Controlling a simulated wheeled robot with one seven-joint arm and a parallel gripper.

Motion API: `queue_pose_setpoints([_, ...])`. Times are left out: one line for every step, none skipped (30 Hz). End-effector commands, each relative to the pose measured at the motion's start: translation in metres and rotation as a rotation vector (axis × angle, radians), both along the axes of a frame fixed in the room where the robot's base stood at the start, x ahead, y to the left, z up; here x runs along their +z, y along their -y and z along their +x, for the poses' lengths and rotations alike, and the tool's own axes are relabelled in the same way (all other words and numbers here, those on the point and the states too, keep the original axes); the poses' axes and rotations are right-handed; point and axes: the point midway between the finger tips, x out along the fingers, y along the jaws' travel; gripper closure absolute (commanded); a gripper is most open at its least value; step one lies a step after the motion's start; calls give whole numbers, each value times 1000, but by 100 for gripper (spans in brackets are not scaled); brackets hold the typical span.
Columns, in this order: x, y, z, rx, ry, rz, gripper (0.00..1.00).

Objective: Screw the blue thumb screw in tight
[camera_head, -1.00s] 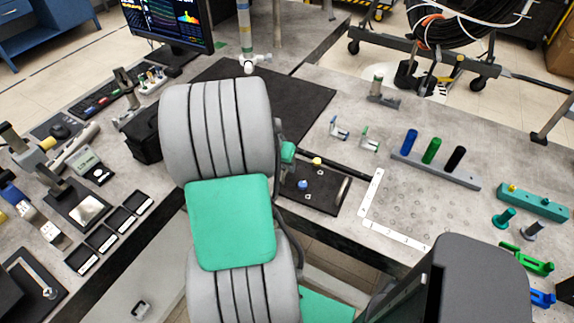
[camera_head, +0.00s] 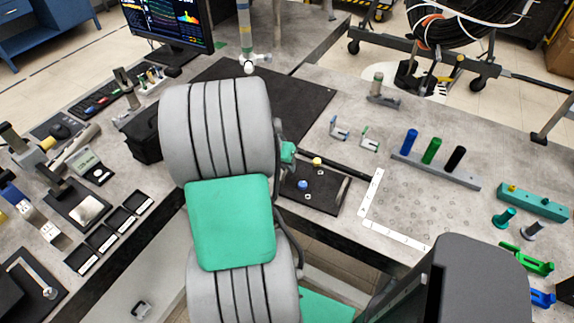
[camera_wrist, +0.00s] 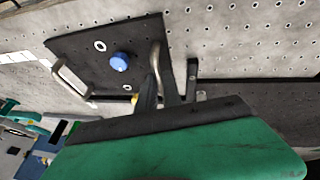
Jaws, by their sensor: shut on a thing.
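The blue thumb screw (camera_head: 303,185) stands in the dark plate (camera_head: 325,200) on the table. In the wrist view the blue screw (camera_wrist: 119,62) sits near the middle of the dark plate (camera_wrist: 90,60); its depth in the plate cannot be told. My gripper (camera_wrist: 160,80) has its dark fingers closed around the plate's bent metal handle (camera_wrist: 155,55), to the right of the screw and apart from it. In the head view my green-and-grey arm hides the fingers. A yellow knob (camera_head: 317,161) shows near the plate's far edge, partly hidden by a finger in the wrist view.
A second metal handle (camera_head: 343,190) stands at the plate's right end. A white angled ruler (camera_head: 372,193) lies to the right. A rack with blue, green and black pegs (camera_head: 435,170) stands farther right. The perforated table between them is mostly bare.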

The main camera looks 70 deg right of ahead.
Motion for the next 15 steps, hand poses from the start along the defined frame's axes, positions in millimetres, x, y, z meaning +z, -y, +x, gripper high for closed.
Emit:
queue_pose_setpoints([0, 0, 0, 0, 0, -1, 100])
queue_pose_setpoints([0, 0, 0, 1, 1, -1, 100])
queue_pose_setpoints([0, 0, 0, 1, 1, -1, 100])
queue_pose_setpoints([0, 1, 1, 1, 1, -1, 100])
queue_pose_setpoints([0, 2, 2, 1, 1, -1, 100])
queue_pose_setpoints([0, 3, 3, 1, 1, -1, 100])
queue_pose_setpoints([0, 4, 4, 1, 1, -1, 100])
queue_pose_setpoints([0, 5, 5, 1, 2, -2, 100])
queue_pose_setpoints([0, 6, 6, 1, 2, -2, 100])
queue_pose_setpoints([0, 7, 7, 1, 1, -1, 100])
queue_pose_setpoints([0, 8, 8, 1, 1, -1, 100])
queue_pose_setpoints([0, 9, 10, 1, 1, -1, 100])
queue_pose_setpoints([0, 11, 11, 2, 1, -2, 100])
queue_pose_setpoints([0, 12, 12, 1, 2, -2, 100])
queue_pose_setpoints([0, 13, 13, 1, 2, -3, 100])
